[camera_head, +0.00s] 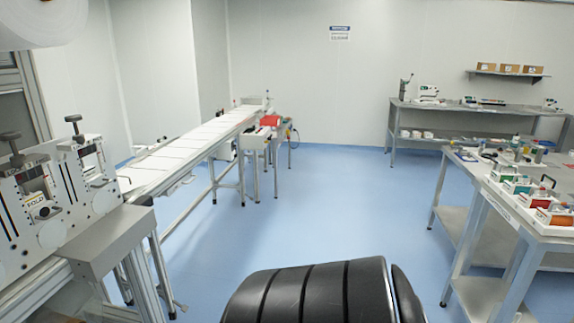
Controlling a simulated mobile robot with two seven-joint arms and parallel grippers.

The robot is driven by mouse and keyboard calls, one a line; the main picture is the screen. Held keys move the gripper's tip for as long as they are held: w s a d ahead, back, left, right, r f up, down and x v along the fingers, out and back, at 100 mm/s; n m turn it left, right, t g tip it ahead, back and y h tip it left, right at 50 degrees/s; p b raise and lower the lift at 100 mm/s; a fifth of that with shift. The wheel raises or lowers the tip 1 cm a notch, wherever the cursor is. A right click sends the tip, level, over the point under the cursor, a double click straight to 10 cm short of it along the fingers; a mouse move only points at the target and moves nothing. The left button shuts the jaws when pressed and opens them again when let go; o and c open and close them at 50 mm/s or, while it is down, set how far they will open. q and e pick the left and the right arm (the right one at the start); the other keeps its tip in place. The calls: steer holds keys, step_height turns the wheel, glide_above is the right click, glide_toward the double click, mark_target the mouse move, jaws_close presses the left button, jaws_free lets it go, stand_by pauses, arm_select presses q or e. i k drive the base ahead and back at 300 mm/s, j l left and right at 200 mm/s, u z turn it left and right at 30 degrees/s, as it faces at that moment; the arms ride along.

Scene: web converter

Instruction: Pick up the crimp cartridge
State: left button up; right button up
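Several cartridge-like units stand in a row on the metal table (472,172) at the right. They include a green one (516,186), a red one (535,199) and an orange-red one (555,217), each with a pale body and a dark handle. Their labels are too small to read, so I cannot tell which is the crimp cartridge. Neither gripper is in view. A black ribbed part at the bottom centre is probably one of my own arm links.
A machine (68,200) with a unit labelled FOLD stands at the left. A long white conveyor (190,145) runs to the back. A grey workbench (462,107) stands at the back right. The blue floor (325,205) between is clear.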

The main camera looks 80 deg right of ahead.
mark_target(529, 201)
steer(key=i+l+z, duration=0.25)
steer(key=l, duration=0.15)
steer(key=i+l+z, duration=0.1)
steer(key=l+z, duration=0.3)
steer(key=z, duration=3.85)
